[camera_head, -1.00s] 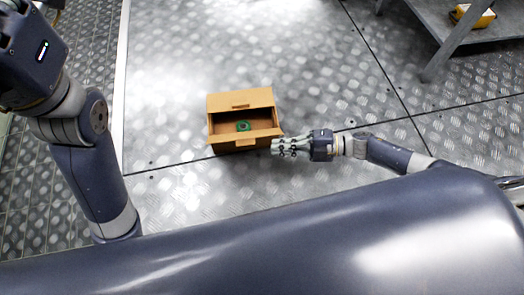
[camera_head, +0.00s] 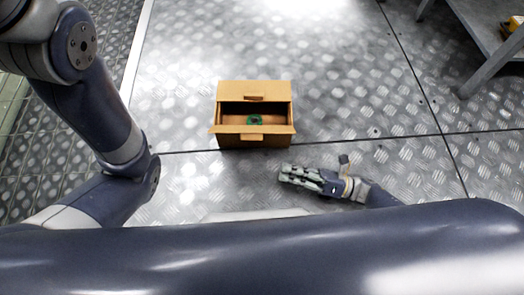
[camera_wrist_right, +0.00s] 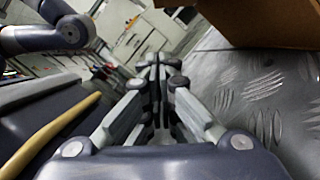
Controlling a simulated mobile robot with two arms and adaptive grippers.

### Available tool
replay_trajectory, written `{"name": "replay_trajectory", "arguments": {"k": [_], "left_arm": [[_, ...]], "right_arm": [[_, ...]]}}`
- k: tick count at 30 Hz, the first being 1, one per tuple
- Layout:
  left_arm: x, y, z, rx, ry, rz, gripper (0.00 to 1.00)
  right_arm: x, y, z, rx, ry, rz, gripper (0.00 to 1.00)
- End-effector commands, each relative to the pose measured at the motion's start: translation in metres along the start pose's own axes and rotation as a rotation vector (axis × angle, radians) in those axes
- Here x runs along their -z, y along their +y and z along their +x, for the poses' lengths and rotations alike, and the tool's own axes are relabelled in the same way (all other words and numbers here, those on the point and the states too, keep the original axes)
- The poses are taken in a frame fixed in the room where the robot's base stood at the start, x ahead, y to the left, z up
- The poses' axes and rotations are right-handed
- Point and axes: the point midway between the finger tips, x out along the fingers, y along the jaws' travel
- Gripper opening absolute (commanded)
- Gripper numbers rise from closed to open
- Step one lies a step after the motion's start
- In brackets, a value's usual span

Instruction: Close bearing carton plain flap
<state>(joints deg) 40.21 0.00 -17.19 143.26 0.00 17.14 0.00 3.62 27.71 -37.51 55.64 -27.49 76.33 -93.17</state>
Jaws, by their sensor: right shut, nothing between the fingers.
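The cardboard bearing carton (camera_head: 255,141) sits on the metal floor in the middle of the head view. Its far flap (camera_head: 254,91) and its near flap (camera_head: 252,130) both stand open, and a green ring-shaped part (camera_head: 255,120) lies inside. Which flap is the plain one I cannot tell. My right gripper (camera_head: 283,174) is shut and empty, in front of the carton's near right side and apart from it. In the right wrist view its fingertips (camera_wrist_right: 163,66) are together, and part of the carton (camera_wrist_right: 260,22) shows at the upper right. My left gripper is out of view.
A grey metal table (camera_head: 485,40) stands at the upper right with a yellow object (camera_head: 515,24) on it. The patterned metal floor (camera_head: 340,80) around the carton is clear. My left arm fills the left side.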

Motion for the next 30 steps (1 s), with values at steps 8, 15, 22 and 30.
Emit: {"name": "replay_trajectory", "arguments": {"k": [8, 15, 22, 30], "left_arm": [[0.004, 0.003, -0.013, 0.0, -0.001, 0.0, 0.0], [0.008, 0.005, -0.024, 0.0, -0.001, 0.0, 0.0], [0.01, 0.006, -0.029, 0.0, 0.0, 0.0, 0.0], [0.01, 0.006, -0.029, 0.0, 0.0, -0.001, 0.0]], "right_arm": [[0.001, -0.001, 0.059, -0.005, -0.001, 0.0, 0.0], [-0.016, -0.002, 0.089, -0.001, 0.002, -0.003, 0.0], [-0.036, -0.001, 0.094, 0.001, 0.002, 0.001, 0.0], [-0.039, 0.0, 0.094, 0.002, 0.001, 0.003, 0.0]]}}
